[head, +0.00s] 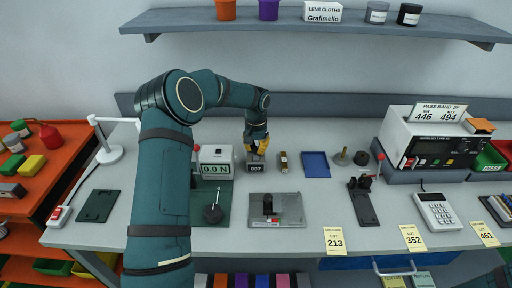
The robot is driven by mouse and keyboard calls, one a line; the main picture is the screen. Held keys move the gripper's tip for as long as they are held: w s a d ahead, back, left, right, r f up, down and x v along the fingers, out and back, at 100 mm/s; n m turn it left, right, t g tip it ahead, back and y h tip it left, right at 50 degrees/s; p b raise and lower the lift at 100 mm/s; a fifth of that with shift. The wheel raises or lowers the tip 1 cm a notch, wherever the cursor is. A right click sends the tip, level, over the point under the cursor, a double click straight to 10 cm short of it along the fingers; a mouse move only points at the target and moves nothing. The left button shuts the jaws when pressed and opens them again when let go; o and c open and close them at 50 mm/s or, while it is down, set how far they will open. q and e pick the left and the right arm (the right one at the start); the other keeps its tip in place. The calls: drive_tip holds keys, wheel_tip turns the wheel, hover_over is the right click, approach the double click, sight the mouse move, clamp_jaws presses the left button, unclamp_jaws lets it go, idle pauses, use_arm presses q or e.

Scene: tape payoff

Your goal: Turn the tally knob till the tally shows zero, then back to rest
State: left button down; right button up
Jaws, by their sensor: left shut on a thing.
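The tally (257,168) is a small grey box near the middle of the bench, and its dark window seems to read 007. My left gripper (257,149), with yellow fingers, points down onto the tally from above. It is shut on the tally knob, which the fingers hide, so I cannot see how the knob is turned. My left arm comes in large from the bottom left. I do not see my right gripper.
A grey plate fixture (277,209) sits in front. A shelf (320,24) runs above.

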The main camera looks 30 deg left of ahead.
use_arm(q)
drive_tip(key=c, duration=0.9)
unclamp_jaws()
drive_tip(key=shift+o, duration=0.2)
wheel_tip(320, 180, up, 12)
